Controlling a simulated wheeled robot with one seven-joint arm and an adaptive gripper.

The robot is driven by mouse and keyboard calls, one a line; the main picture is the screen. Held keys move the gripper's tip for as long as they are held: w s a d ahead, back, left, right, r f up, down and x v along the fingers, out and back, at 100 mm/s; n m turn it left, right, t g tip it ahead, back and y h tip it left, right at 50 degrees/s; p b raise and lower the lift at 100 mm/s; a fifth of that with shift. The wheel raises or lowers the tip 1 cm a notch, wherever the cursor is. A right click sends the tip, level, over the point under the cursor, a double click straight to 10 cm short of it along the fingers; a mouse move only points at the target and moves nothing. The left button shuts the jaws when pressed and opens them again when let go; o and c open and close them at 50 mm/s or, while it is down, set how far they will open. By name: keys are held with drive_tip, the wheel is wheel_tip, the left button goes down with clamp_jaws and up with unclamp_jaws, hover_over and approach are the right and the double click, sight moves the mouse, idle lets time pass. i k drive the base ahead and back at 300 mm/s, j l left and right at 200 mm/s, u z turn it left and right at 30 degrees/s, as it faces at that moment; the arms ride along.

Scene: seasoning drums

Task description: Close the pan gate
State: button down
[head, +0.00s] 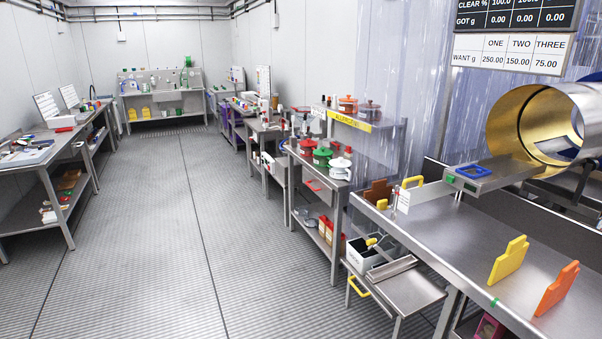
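A shallow metal pan (507,174) sits under the mouth of the brass-coloured drum (505,118) at the right. A blue square frame (473,171) lies on the pan, and a small green tab shows at its left end. A pale upright plate (425,196) with a yellow handle (413,182) stands just left of the pan's end. I cannot tell whether this plate is the pan gate or how far the gate is open. My gripper is not in view.
The metal bench (470,235) holds a yellow plate (509,261) and an orange plate (557,289) standing upright. A lower side shelf (408,292) juts out at the front. A clear strip curtain (400,80) hangs behind. The aisle floor (150,240) is free.

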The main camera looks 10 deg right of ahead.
sight(421, 193)
drive_tip(key=i+z, duration=0.15)
drive_tip(key=i, duration=0.35)
drive_tip(key=i+j+z, duration=0.2)
drive_tip(key=i, duration=0.3)
drive_tip(key=i+j+z, duration=0.15)
drive_tip(key=i, duration=0.3)
drive_tip(key=i+j+z, duration=0.15)
drive_tip(key=i, duration=0.35)
drive_tip(key=j, duration=0.1)
